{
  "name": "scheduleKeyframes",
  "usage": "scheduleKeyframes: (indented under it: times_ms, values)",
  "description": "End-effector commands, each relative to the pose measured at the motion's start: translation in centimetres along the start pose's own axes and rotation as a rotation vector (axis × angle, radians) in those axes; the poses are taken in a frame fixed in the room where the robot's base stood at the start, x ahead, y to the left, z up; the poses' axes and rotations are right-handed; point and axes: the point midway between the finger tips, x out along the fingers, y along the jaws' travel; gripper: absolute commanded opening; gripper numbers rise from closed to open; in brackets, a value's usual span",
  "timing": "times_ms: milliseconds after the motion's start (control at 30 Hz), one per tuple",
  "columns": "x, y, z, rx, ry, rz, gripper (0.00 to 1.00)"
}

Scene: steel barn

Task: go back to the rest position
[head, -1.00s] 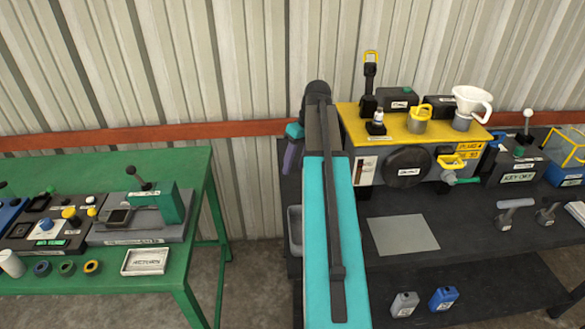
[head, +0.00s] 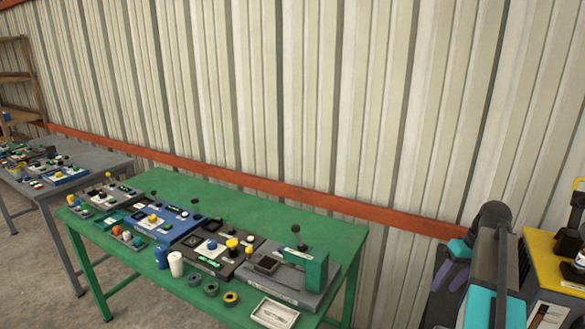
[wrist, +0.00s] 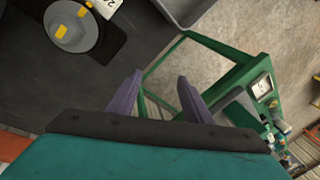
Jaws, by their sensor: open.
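My gripper shows in the wrist view (wrist: 160,98) with its two purple fingers spread apart and nothing between them. In the head view, my arm stands at the lower right, between the green table and the yellow-topped machine. One purple finger (head: 450,280) shows there beside the dark wrist; the rest of the gripper is hidden behind the arm. The gripper touches nothing that I can see.
The green table (head: 190,188) with several control panels stands left of my arm. A grey table (head: 85,160) is further left. The yellow-topped machine (head: 550,262) is close on the right. A corrugated wall (head: 300,90) runs behind.

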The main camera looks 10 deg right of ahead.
Motion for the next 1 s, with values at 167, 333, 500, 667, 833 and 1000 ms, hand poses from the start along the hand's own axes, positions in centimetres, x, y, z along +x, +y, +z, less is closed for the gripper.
scheduleKeyframes:
  times_ms: [167, 333, 500, 667, 833, 1000]
  values:
    - [5.2, -2.8, -1.2, -0.049, -0.059, -0.041, 0.45]
    - [11.3, -6.1, -1.2, -0.095, -0.134, -0.088, 0.45]
    - [17.1, -9.2, -0.1, -0.135, -0.213, -0.126, 0.45]
    - [22.4, -12.0, 1.3, -0.169, -0.282, -0.151, 0.45]
    - [27.6, -14.7, 3.5, -0.196, -0.354, -0.168, 0.45]
    - [32.5, -17.1, 6.1, -0.213, -0.423, -0.171, 0.45]
